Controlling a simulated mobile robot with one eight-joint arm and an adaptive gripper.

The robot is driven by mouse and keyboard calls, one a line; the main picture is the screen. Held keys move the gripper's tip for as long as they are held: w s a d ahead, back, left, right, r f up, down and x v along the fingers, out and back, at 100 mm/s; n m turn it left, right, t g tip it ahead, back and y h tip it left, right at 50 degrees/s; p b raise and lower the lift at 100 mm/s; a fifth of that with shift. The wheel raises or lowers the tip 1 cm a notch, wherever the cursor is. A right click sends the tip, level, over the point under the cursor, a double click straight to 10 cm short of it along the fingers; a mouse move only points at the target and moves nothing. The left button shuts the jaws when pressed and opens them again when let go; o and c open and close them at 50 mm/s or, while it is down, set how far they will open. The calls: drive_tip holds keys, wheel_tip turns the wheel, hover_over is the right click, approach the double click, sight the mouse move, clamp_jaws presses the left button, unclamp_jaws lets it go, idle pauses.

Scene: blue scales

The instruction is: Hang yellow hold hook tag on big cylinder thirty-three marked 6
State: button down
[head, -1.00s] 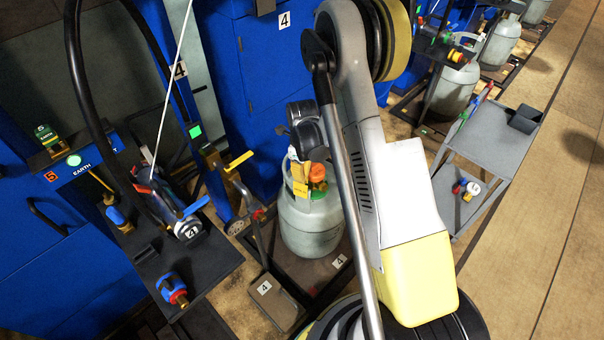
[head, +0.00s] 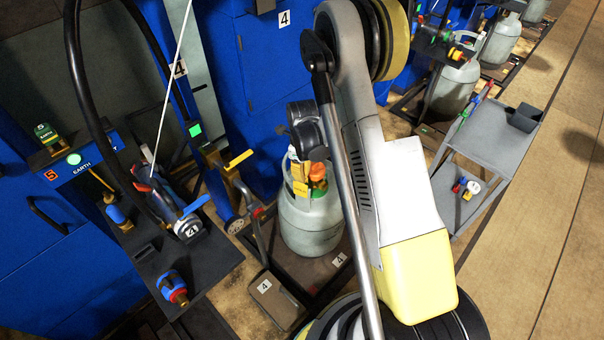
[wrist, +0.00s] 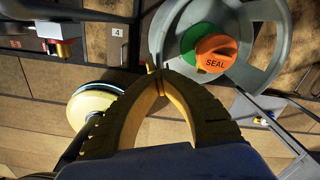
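A big grey-green gas cylinder (head: 310,222) stands upright below my arm, its lower right partly behind the arm. Its round collar (wrist: 256,74) surrounds an orange SEAL cap (wrist: 215,54) on the valve. No 6 is readable on the cylinder. My gripper (wrist: 157,78) has its curved dark fingers with yellow inner faces drawn together at the tips, beside the left rim of the collar. A small yellow tag (head: 299,188) with faint print shows at the gripper, in front of the collar. In the wrist view only a thin edge shows between the tips; whether it touches the rim is unclear.
A valve pipe with a yellow handle (head: 240,158) stands close left. A grey cart (head: 488,145) stands right. Open floor (head: 550,200) lies beyond.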

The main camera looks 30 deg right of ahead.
drive_tip(key=shift+f, duration=1.8)
drive_tip(key=c, duration=1.5)
unclamp_jaws()
drive_tip(key=shift+o, duration=0.2)
drive_tip(key=shift+r, duration=0.1)
drive_tip(key=shift+r+p, duration=1.9)
drive_tip(key=shift+r, duration=1.75)
drive_tip(key=shift+r, duration=0.1)
